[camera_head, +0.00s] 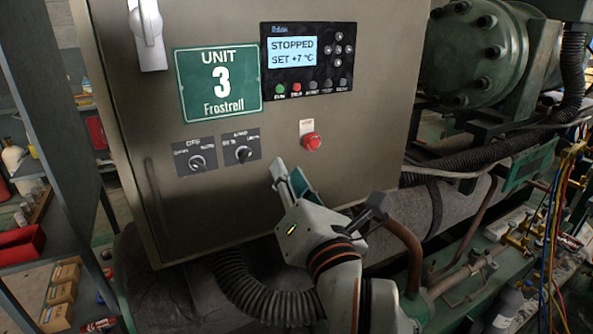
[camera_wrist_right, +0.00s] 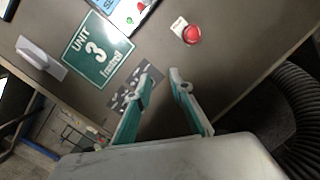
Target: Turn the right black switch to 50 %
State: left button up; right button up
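The right black switch (camera_head: 243,153) is a round knob on a small dark plate on the grey cabinet door. A similar left black switch (camera_head: 197,162) sits beside it. My right gripper (camera_head: 286,174) is just right of and a little below the right switch, apart from it. In the wrist view its two teal fingers (camera_wrist_right: 160,80) stand apart with nothing between them. The switch plates (camera_wrist_right: 122,100) show there partly hidden behind one finger. The knob's exact setting is too small to read. My left gripper is not in view.
A red button (camera_head: 312,141) is on the door above right of my right gripper. A control panel (camera_head: 308,60) reads "STOPPED SET +7 °C". A green Unit 3 sign (camera_head: 218,84) and a white door handle (camera_head: 149,38) are above the switches. Corrugated hoses (camera_head: 262,297) run below the cabinet.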

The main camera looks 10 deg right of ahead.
aim_at(247, 158)
jog(key=w+a+g+y+b, duration=0.1)
jog(key=w+a, duration=0.2)
jog(key=w+a+y+b, duration=0.1)
jog(key=w+a, duration=0.2)
jog(key=w, duration=0.1)
jog(key=shift+a+f+g+y, duration=0.1)
jog(key=shift+f+g+y, duration=0.05)
jog(key=shift+g+y, duration=0.2)
jog(key=shift+w, duration=0.15)
grip_shut()
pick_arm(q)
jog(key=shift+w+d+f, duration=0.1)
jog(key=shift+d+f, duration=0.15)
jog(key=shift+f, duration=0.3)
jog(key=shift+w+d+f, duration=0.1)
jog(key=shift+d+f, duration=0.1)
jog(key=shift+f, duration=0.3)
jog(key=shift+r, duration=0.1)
pick_arm(e)
jog(key=shift+n+p, duration=1.55)
jog(key=shift+n, duration=0.55)
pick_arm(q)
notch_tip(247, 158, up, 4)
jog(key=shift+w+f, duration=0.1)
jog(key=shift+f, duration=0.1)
pick_arm(e)
jog(key=shift+n, duration=0.3)
